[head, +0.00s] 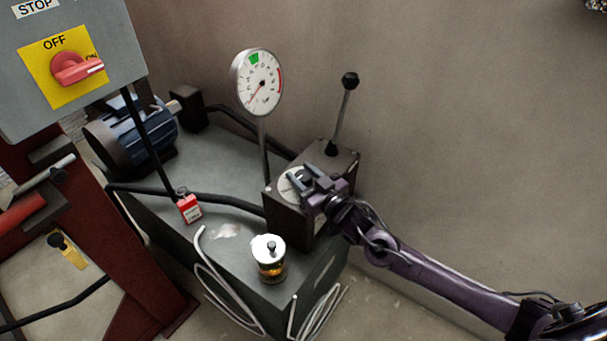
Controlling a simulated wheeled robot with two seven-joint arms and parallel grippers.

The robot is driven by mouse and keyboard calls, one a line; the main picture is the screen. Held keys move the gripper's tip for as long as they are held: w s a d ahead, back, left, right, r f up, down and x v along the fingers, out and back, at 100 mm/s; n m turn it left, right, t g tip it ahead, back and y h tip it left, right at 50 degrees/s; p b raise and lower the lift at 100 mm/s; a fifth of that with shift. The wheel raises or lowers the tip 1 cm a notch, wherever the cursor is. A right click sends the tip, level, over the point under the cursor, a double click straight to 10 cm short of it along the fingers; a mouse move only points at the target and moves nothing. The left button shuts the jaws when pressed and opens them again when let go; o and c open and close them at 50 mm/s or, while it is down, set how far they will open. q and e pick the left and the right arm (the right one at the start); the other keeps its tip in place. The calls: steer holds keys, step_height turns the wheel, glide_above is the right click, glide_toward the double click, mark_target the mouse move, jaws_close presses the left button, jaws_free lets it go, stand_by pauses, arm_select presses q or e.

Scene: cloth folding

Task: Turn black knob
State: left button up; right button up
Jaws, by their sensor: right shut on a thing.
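My right gripper (301,180), purple and dark, reaches in from the lower right and is at this dial. It is shut on the black knob at the dial's middle; the fingers hide most of the knob, and its turn angle cannot be read. A lever with a black ball (350,80) rises from the box top, apart from the gripper. My left gripper is out of view.
A round pressure gauge (258,83) on a thin stem stands left of the box. A grey switch box with a red OFF/ON handle (77,68) is upper left.

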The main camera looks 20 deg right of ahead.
steer(key=shift+a+r+m+t+h+p, duration=0.15)
steer(key=shift+m+t+h+p, duration=0.3)
steer(key=shift+m+h, duration=0.6)
steer(key=m+h, duration=0.1)
steer(key=h, duration=0.1)
steer(key=shift+h, duration=0.35)
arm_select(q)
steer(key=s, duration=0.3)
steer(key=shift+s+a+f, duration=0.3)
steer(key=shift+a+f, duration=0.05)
arm_select(e)
steer(key=shift+m+h, duration=0.55)
steer(key=shift+h, duration=0.25)
steer(key=o, duration=0.9)
steer(key=shift+o, duration=0.2)
